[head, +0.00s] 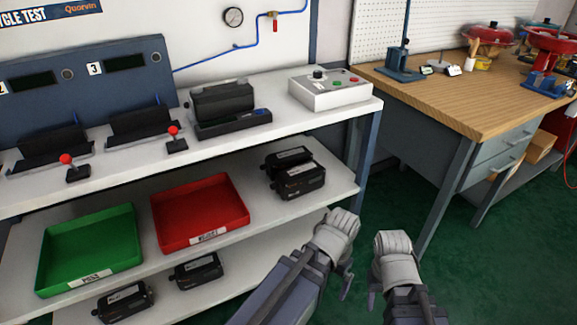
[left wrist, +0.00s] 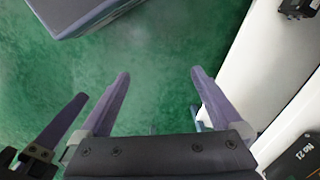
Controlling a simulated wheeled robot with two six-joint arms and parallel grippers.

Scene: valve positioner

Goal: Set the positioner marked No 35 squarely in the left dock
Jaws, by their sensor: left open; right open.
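Several black positioners are in view. Two sit at the right of the middle shelf (head: 297,172), two on the lower shelf (head: 198,270), (head: 124,302). Another black unit (head: 222,103) is on the bench top. I cannot read No 35 on any. The left wrist view shows a label No 21 on one black unit (left wrist: 297,158). The cradle under panel number 3 (head: 140,122) looks empty; the left dock is not clearly identified. My left gripper (head: 335,235) is open and empty, right of the shelves; its fingers also show over floor (left wrist: 160,80). My right gripper (head: 393,245) is open beside it.
A green tray (head: 126,213) and a red tray (head: 240,212) lie on the middle shelf. A control box (head: 330,104) and red-knobbed levers (head: 66,160) stand on the bench top. A wooden workbench (head: 450,90) stands at right. Green floor lies between.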

